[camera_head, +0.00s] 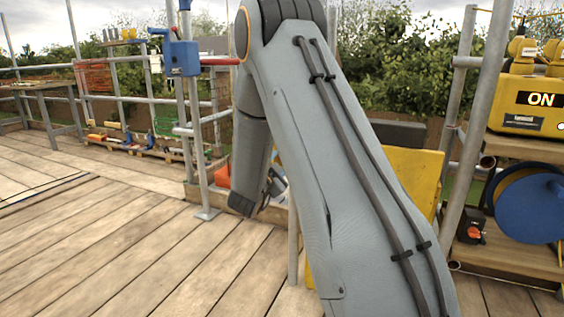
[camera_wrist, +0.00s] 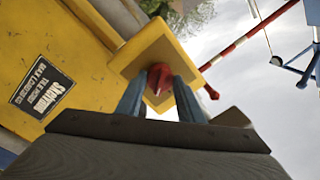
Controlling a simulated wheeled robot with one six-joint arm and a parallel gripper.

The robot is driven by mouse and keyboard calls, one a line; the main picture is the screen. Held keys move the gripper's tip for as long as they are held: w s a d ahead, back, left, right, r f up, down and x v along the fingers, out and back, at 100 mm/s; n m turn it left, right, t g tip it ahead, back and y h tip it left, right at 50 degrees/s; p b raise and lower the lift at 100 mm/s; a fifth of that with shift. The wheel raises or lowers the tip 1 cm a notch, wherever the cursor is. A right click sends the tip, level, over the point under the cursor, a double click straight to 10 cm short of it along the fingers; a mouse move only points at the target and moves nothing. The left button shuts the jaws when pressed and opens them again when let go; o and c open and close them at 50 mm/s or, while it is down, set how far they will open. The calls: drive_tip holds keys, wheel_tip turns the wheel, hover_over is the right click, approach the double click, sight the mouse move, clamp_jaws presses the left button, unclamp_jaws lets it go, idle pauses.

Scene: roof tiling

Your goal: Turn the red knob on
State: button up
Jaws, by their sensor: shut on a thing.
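The red knob (camera_wrist: 159,76) sits on a small yellow box (camera_wrist: 150,58) in the wrist view. My gripper (camera_wrist: 158,90) has its two blue-grey fingers on either side of the knob and is shut on it. The fingers hide part of the knob's sides. In the head view my arm blocks the middle, and the knob and fingertips cannot be made out there.
A yellow panel (camera_wrist: 85,50) with a dark label (camera_wrist: 42,90) lies beside the knob's box. Wooden decking (camera_head: 110,240) is clear at left.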

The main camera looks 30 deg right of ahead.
drive_tip(key=m+b, duration=0.1)
drive_tip(key=m, duration=0.2)
drive_tip(key=m+b, duration=0.1)
drive_tip(key=m, duration=0.3)
drive_tip(key=shift+w+a+g+h, duration=0.1)
drive_tip(key=shift+g+h, duration=0.3)
idle(0.3)
drive_tip(key=o, duration=1.1)
drive_tip(key=shift+c, duration=0.2)
drive_tip(key=p+v, duration=0.1)
drive_tip(key=v, duration=0.6)
drive_tip(key=shift+s+a+p, duration=0.25)
drive_tip(key=shift+a+p, duration=0.05)
drive_tip(key=shift+p, duration=0.1)
